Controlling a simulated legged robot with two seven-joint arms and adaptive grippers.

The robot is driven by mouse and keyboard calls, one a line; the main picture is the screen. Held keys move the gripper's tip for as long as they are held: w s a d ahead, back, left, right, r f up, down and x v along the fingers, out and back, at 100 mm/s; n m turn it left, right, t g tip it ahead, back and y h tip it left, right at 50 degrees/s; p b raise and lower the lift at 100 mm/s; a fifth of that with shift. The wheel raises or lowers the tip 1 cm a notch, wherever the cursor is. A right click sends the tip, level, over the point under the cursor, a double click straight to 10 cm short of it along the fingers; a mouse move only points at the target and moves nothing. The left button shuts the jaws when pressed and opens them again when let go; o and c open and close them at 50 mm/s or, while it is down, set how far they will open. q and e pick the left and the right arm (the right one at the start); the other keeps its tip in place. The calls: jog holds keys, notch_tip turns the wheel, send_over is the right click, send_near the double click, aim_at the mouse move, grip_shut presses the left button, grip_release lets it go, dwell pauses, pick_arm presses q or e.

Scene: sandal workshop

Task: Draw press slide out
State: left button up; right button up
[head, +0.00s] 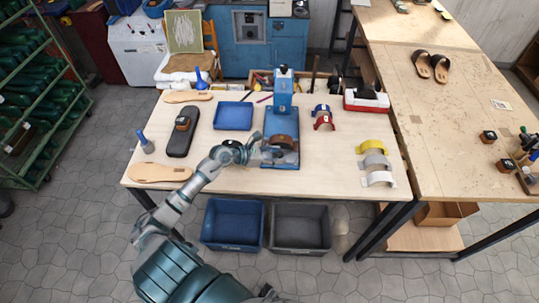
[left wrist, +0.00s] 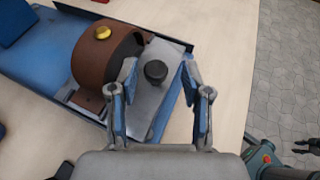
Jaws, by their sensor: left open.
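The blue press (head: 283,90) stands on the table with its base toward me. Its slide, a grey metal plate (left wrist: 175,52) with a black knob (left wrist: 156,72), shows at the near end of the blue base in the left wrist view. A brown curved strap (left wrist: 106,58) with a brass button arches over the plate; it also shows in the head view (head: 281,141). My left gripper (head: 264,153) is open at the press's near left side. In the left wrist view its fingers (left wrist: 158,78) stand on either side of the knob, with visible gaps. A small dark shape at the right edge may be my right gripper.
A blue tray (head: 233,116), a dark shoe form (head: 183,132) and tan soles (head: 160,172) lie left of the press. Yellow, grey and white arched pieces (head: 375,163) lie right. Two bins (head: 232,224) stand under the table.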

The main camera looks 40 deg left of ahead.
pick_arm(q)
jog(key=v, duration=1.1)
jog(key=shift+s, duration=0.35)
pick_arm(e)
jog(key=shift+w+a, duration=0.1)
jog(key=shift+a, duration=0.1)
pick_arm(q)
jog(key=shift+a, duration=0.25)
pick_arm(e)
jog(key=shift+a, duration=0.15)
